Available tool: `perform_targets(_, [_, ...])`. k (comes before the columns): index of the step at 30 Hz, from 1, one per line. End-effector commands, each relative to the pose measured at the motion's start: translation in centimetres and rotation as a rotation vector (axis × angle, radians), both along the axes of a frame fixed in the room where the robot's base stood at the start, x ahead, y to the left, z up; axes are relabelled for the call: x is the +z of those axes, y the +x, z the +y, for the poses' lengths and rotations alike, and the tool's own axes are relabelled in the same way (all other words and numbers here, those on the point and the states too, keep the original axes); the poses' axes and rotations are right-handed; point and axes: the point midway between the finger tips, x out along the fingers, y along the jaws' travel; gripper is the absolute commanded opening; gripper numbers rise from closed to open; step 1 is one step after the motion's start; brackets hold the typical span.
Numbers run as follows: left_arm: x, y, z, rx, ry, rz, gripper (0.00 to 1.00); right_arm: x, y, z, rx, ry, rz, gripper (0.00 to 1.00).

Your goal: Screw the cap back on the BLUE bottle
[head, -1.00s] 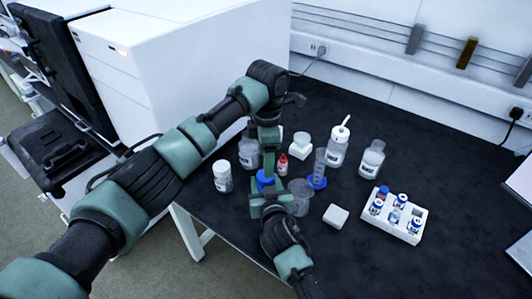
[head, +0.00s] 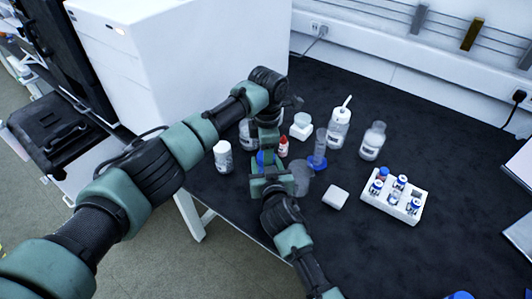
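A blue cap or bottle top (head: 264,158) shows between my two grippers, and most of what lies under it is hidden by them. I cannot tell whether the cap sits on a bottle or is apart from it. My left gripper (head: 267,145) points down right at the blue part. My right gripper (head: 268,176) comes from the front and is right against the near side of the same spot. The fingertips of both are too small and covered to tell whether they are open or shut.
Close around the grippers stand a white-capped jar (head: 222,157), a small red bottle (head: 283,147), a cylinder with a blue base (head: 319,150) and a clear beaker (head: 301,178). A wash bottle (head: 338,130), a clear bottle (head: 372,142), a white block (head: 335,197) and a vial rack (head: 409,213) stand right.

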Motion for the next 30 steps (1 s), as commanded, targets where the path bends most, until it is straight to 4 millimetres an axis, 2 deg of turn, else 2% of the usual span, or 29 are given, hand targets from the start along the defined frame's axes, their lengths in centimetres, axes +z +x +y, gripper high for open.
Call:
perform_targets(5, [0.02, 0.03, -0.01, -0.043, 0.0, 0.0, 0.0, 0.1, 0.01, 0.04, 0.001, 0.001, -0.002, 0.0])
perform_targets(12, [0.0, 0.04, 0.06, -0.271, 0.002, 0.003, 0.0, 0.09, 0.0, 0.04, 0.001, 0.001, -0.002, 0.0])
perform_targets(20, [0.02, 0.08, 0.09, -0.284, 0.002, 0.002, 0.0, 0.07, 0.0, 0.04, 0.001, 0.001, -0.002, 0.0])
perform_targets(21, [0.02, 0.08, 0.09, -0.284, 0.002, 0.002, 0.51, 0.07, 0.0, 0.04, 0.001, 0.001, -0.002, 0.0])
perform_targets(23, [0.02, 0.07, 0.1, -0.284, 0.002, 0.002, 0.68, 0.07, 0.0, 0.04, 0.001, 0.001, -0.002, 0.0])
perform_targets(30, [0.01, 0.04, 0.07, -0.283, 0.002, 0.003, 0.68, 0.09, 0.01, 0.03, 0.001, 0.001, -0.002, 0.0])
